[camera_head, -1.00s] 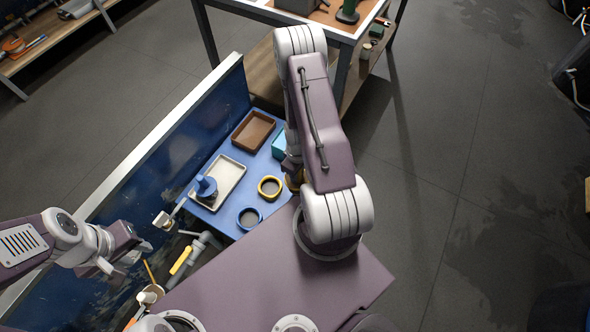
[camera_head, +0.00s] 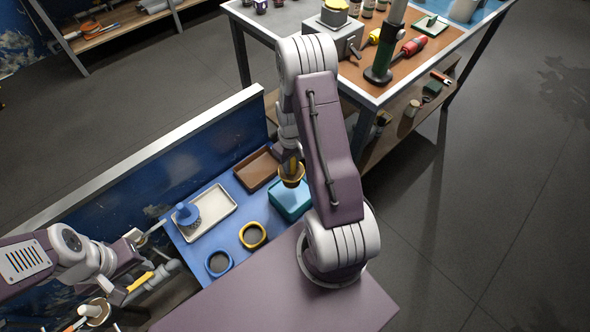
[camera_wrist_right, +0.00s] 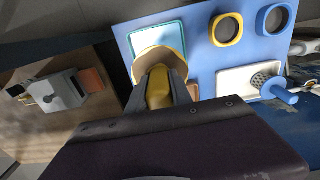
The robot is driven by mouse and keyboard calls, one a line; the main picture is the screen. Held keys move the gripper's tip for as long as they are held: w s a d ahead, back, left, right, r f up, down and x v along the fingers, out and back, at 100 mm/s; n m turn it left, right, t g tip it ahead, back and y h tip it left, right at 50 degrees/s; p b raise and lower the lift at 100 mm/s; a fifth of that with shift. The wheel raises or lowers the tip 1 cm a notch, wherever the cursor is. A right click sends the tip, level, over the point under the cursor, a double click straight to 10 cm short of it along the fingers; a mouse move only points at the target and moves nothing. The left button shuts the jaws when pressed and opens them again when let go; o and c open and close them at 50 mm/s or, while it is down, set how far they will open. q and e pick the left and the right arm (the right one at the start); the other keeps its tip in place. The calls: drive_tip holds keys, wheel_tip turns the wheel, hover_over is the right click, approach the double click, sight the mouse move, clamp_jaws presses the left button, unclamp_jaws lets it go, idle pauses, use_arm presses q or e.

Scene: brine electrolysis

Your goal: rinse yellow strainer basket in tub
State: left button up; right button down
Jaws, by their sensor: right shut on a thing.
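The yellow strainer basket (camera_head: 292,176) hangs in my right gripper (camera_head: 290,160), above the teal tub (camera_head: 290,205). In the right wrist view, my right gripper (camera_wrist_right: 160,88) is shut on the strainer basket (camera_wrist_right: 160,57). The basket covers part of the tub (camera_wrist_right: 152,29). The head view does not clearly show whether the basket's bottom is inside the tub's rim. My left gripper (camera_head: 130,280) is at the left, apart from the tub, and looks open and empty.
The blue bench (camera_head: 205,247) carries a brown tray (camera_head: 257,168), a white tray (camera_head: 216,208) with a blue-handled strainer (camera_head: 187,213), a yellow ring (camera_head: 253,235) and a blue ring (camera_head: 219,263). A blue wall panel (camera_head: 130,180) stands behind. A tool table (camera_head: 390,85) is at the upper right.

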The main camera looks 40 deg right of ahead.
sight(292, 173)
wheel_tip(292, 173, down, 6)
drive_tip(key=b, duration=0.5)
drive_tip(key=shift+d+r, duration=0.1)
drive_tip(key=shift+d, duration=0.05)
wheel_tip(292, 173, down, 10)
drive_tip(key=b, duration=0.6)
drive_tip(key=shift+r, duration=0.2)
idle(5.2)
wheel_tip(292, 173, up, 13)
drive_tip(key=p, duration=1.2)
drive_tip(key=shift+f, duration=0.2)
